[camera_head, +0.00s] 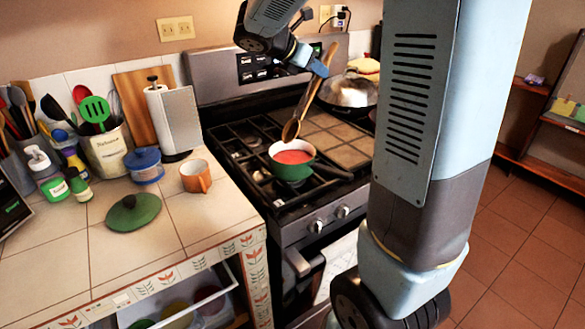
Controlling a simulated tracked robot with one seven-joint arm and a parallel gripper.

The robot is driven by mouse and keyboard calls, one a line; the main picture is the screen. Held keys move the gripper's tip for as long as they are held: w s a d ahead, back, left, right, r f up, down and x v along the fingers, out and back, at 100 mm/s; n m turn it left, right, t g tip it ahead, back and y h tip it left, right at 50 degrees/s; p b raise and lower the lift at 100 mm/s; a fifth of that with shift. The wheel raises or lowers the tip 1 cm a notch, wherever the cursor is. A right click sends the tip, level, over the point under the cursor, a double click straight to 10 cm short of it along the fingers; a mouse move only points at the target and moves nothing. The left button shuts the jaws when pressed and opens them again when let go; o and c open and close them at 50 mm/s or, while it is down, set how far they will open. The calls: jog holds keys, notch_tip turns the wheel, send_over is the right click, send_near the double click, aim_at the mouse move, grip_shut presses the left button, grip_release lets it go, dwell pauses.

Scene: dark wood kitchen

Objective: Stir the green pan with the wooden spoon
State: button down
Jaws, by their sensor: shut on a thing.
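The green pan (291,173) sits on the front left part of the stove, with red contents inside and its dark handle pointing right. My gripper (316,68) is above the back of the stove, shut on the upper part of the wooden spoon (304,105). The spoon hangs tilted, its bowl end down and to the left. In the picture the bowl end appears at the pan's far rim, just above the red contents. I cannot tell whether it touches the pan.
A silver-lidded pan (348,90) stands at the back right of the stove. On the left counter are a green lid (133,212), an orange mug (196,176), a blue-lidded jar (144,166) and a paper towel roll (175,120). A drawer (180,303) below is open.

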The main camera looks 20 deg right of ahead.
jog(key=shift+r, duration=2)
jog(key=shift+f, duration=0.1)
